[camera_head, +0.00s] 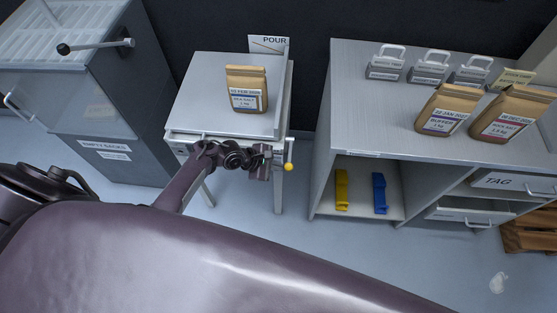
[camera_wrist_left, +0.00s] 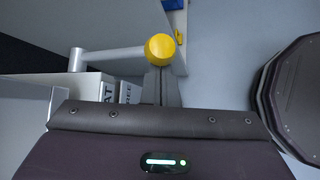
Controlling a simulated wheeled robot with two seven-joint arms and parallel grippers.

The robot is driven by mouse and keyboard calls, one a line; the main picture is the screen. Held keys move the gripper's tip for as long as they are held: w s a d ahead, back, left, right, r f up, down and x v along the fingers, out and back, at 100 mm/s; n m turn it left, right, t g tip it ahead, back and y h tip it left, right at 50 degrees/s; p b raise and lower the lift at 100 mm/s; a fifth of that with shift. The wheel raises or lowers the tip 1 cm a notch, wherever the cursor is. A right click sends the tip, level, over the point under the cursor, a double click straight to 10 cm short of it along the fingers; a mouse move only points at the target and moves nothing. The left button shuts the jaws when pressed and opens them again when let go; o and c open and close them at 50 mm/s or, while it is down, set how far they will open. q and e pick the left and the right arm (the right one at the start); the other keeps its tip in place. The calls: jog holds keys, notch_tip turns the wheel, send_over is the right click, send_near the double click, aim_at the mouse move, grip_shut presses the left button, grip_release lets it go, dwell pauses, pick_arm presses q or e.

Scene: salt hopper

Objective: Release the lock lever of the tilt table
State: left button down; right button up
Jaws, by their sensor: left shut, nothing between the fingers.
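The tilt table (camera_head: 193,95) is a white stand with a tilted-looking top and a brown salt bag (camera_head: 246,90) on it. Its lock lever (camera_head: 289,165) has a yellow knob and hangs down at the table's front right corner. In the left wrist view the yellow knob (camera_wrist_left: 160,49) is at the fingertips, with its pale rod running left. My left gripper (camera_head: 272,160) is shut and empty, right beside the lever; I cannot tell if it touches. Labels by the lever, partly hidden, read "AT" and "REE". My right gripper is out of view.
A grey cabinet (camera_head: 140,120) with a black-knobbed lever stands left. A grey bench (camera_head: 345,100) with bags (camera_head: 447,108) and several handled weights stands right; yellow (camera_head: 342,190) and blue (camera_head: 380,193) pieces sit on its shelf. The floor between table and bench is clear.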

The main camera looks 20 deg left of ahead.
pick_arm(q)
jog(key=shift+n+g+h, duration=0.3)
jog(key=shift+n+g, duration=0.2)
jog(key=shift+g, duration=0.4)
jog(key=r+p, duration=0.2)
jog(key=w+r+p, duration=0.1)
jog(key=r+p, duration=0.1)
jog(key=p, duration=0.1)
jog(key=shift+w+a+r, duration=0.15)
jog(key=shift+r, duration=0.25)
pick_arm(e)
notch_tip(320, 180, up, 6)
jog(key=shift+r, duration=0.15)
pick_arm(q)
jog(key=shift+r, duration=0.1)
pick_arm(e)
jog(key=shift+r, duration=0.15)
